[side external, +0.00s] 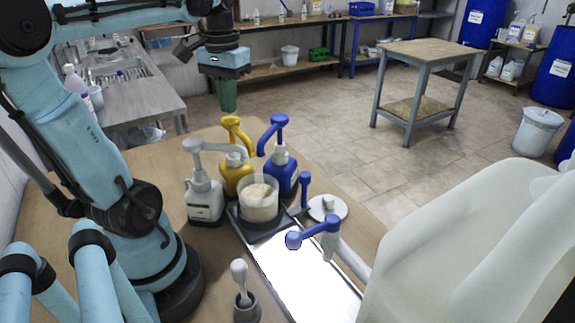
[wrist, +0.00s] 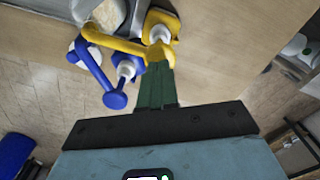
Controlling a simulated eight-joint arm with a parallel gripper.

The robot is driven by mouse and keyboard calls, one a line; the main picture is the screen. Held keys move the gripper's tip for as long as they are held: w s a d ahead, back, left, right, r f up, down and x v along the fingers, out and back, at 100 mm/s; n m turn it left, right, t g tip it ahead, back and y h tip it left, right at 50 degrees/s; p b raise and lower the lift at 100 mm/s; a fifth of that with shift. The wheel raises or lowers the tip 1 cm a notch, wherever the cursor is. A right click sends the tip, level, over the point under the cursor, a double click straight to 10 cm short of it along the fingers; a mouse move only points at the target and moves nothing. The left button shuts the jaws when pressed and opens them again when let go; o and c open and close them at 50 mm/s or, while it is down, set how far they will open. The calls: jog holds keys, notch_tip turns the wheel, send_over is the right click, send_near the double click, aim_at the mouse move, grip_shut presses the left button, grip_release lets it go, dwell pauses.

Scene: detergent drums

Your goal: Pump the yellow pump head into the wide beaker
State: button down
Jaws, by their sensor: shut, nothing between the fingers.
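The yellow bottle (side external: 237,177) stands upright on the table with its yellow pump head (side external: 232,122) on top. The pump head also shows in the wrist view (wrist: 118,42), its spout reaching left towards the beaker. The wide beaker (side external: 258,203), clear with a pale beige fill, stands on a dark stand in front of the yellow bottle; part of it shows in the wrist view (wrist: 108,14). My gripper (side external: 227,110) is shut and empty, pointing down just above the yellow pump head. In the wrist view its green fingertips (wrist: 158,66) overlap the head's edge; contact is unclear.
A blue pump bottle (side external: 281,172) stands close on the right and a white bottle with a grey pump (side external: 205,197) on the left. A bright panel (side external: 305,280), a white lid (side external: 328,208) and a large white jug (side external: 470,245) lie towards the front right.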

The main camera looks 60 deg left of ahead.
aim_at(230, 119)
dwell(0.5)
jog(key=shift+f, duration=2.75)
jog(key=shift+r, duration=2.75)
notch_tip(230, 119, up, 6)
